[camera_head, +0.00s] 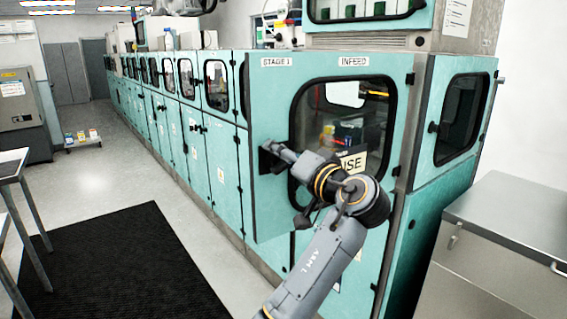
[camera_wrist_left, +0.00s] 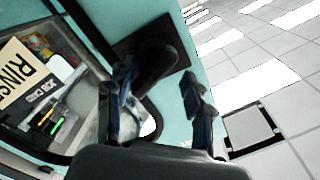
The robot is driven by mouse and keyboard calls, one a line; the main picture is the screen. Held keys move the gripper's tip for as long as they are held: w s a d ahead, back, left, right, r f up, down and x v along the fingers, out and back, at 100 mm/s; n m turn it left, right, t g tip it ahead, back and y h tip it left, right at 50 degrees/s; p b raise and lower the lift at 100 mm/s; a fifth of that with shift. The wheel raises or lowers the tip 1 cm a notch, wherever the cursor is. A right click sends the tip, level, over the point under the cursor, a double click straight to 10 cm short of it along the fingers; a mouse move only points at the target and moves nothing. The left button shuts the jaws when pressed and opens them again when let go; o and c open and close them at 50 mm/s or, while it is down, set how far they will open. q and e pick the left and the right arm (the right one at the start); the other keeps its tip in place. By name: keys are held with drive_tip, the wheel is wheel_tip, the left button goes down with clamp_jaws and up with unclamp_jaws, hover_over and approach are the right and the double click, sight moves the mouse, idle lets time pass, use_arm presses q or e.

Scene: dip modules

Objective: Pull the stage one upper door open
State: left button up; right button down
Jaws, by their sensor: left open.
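The stage one upper door (camera_head: 272,95) is a teal panel labelled "STAGE 1" and "INFEED", with a large rounded window. Its left and lower edges appear to stand out from the cabinet, so it looks ajar. Hinges show on its right side. Its dark handle (camera_wrist_left: 155,65) is near the left edge, mostly hidden by my gripper in the head view. My left gripper (camera_head: 268,155) is at that handle. In the left wrist view its fingers (camera_wrist_left: 160,100) are open, with the handle between and beyond them. I cannot tell whether they touch it. My right gripper is not in view.
A row of teal cabinets (camera_head: 195,130) runs back to the left. A steel chest (camera_head: 510,225) stands at the right. A black mat (camera_head: 120,265) lies on the floor at left, beside a table (camera_head: 12,165). The floor in front of the cabinets looks clear.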

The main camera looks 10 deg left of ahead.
sight(273, 112)
use_arm(q)
wheel_tip(273, 112, up, 8)
drive_tip(key=shift+s+d+f, duration=0.1)
drive_tip(key=shift+r, duration=0.35)
drive_tip(key=shift+c, duration=0.4)
